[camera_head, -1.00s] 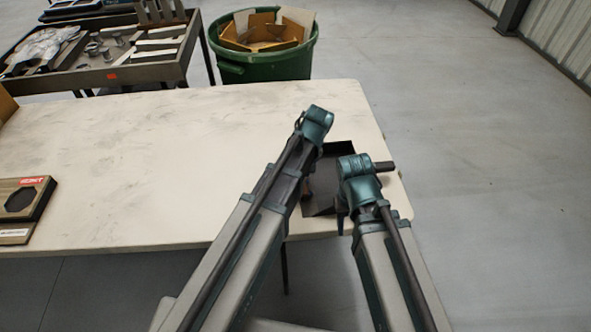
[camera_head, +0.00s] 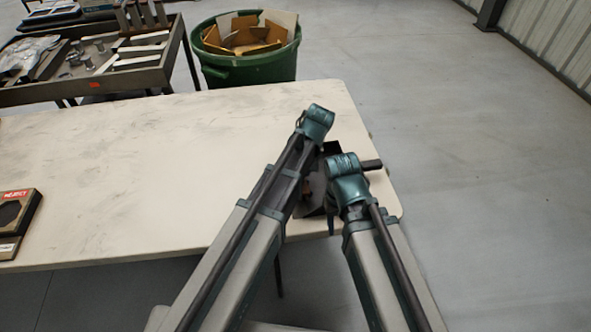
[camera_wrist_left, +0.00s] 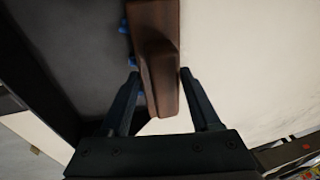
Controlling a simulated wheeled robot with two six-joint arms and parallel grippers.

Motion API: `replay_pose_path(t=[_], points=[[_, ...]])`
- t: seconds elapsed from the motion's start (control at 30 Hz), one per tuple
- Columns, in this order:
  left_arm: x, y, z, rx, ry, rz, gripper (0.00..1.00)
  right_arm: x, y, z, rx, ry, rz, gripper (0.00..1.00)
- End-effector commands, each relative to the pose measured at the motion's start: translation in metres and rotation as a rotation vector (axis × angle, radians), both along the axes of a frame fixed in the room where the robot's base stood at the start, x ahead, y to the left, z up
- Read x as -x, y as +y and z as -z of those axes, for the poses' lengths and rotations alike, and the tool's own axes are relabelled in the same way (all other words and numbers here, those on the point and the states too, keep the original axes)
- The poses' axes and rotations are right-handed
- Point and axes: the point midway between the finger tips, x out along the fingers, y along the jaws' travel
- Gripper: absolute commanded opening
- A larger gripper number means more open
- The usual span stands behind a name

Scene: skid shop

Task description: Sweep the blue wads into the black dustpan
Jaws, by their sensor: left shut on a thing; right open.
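My left gripper (camera_wrist_left: 160,88) is shut on the brown wooden brush (camera_wrist_left: 160,45) in the left wrist view. Blue wads (camera_wrist_left: 123,27) peep out along the brush's left side, with another bit lower down. The dark floor of the black dustpan (camera_wrist_left: 75,50) lies left of the brush. In the head view the dustpan (camera_head: 332,147) is mostly hidden behind my arms at the table's right end. My right gripper (camera_head: 332,198) is open beside it, its fingers largely hidden. The left gripper is hidden there behind its own arm.
The pale table (camera_head: 130,160) is clear across its middle. A dark box with a red label (camera_head: 15,215) lies at its left edge. Behind stand a green bin (camera_head: 250,70) of cardboard and a cart (camera_head: 90,88) of parts. Open floor lies right.

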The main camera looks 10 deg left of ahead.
Motion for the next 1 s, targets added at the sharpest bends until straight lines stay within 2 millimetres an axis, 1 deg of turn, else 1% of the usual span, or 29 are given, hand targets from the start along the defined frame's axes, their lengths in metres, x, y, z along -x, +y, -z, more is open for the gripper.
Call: replay_pose_path(t=[0.23, 0.63, 0.77, 1.0], points=[[-0.005, -0.016, -0.002, 0.000, 0.000, 0.002, 0.00, 0.000, 0.000, -0.002, 0.000, 0.000, 0.000, 0.50], [-0.005, -0.017, -0.004, 0.000, 0.000, 0.000, 0.00, 0.000, 0.000, -0.004, 0.000, 0.000, 0.000, 0.50], [-0.005, -0.017, -0.013, 0.000, 0.000, 0.000, 0.00, 0.000, 0.000, -0.013, 0.000, 0.000, 0.000, 0.50], [-0.005, -0.016, -0.037, 0.000, 0.000, 0.000, 0.00, 0.000, 0.000, -0.037, 0.000, 0.000, 0.000, 0.50]])
